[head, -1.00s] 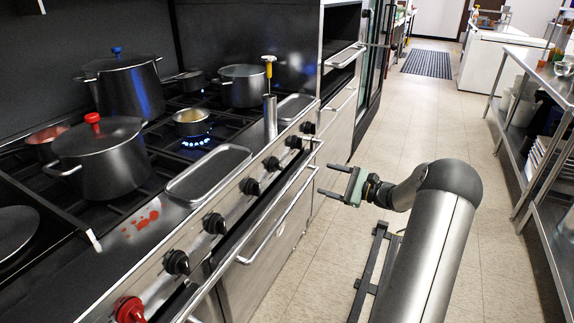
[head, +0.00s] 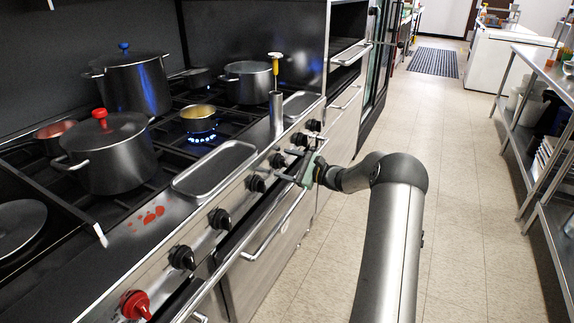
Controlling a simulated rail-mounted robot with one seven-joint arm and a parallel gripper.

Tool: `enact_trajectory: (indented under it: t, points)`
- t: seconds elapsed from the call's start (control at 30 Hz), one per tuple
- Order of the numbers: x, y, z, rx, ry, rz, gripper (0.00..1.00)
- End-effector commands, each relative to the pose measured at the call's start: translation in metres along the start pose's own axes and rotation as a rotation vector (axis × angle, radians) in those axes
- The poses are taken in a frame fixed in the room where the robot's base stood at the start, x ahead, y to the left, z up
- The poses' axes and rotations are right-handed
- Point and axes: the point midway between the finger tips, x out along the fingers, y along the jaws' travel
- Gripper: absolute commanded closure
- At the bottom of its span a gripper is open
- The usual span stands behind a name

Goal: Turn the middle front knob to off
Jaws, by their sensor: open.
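A row of black knobs runs along the stove's front panel, including knobs at the lower left (head: 182,257), (head: 219,218), at the middle (head: 256,183), by my gripper (head: 278,160) and farther back (head: 313,125). I cannot tell for certain which one is the middle front knob, nor read the knob settings. My gripper (head: 281,165) is open, its fingers pointing at the panel around the knob by it. Whether they touch it is unclear.
A red knob (head: 135,305) sits at the near end. A front rail (head: 272,232) runs below the knobs. A large pot with a red-knobbed lid (head: 112,160), a tray (head: 214,168) and a steel cylinder (head: 276,115) stand on the stove. The aisle floor (head: 455,170) is clear.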

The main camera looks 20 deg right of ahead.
Motion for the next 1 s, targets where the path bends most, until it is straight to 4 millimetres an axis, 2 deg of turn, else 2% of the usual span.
enact_trajectory:
  t: [0.27,0.4,0.43,0.73,1.0]
  points:
    - [0.0013,0.0001,-0.0002,0.0,0.001,0.0,0.32]
    - [0.0012,0.0,-0.0001,0.0,0.0,0.0,0.71]
    - [0.0011,0.0,-0.0001,0.0,0.0,0.0,0.76]
    - [0.0008,-0.0005,0.0004,0.028,0.001,0.0,0.76]
    - [0.0003,-0.0017,0.0018,0.176,0.001,0.0,0.76]
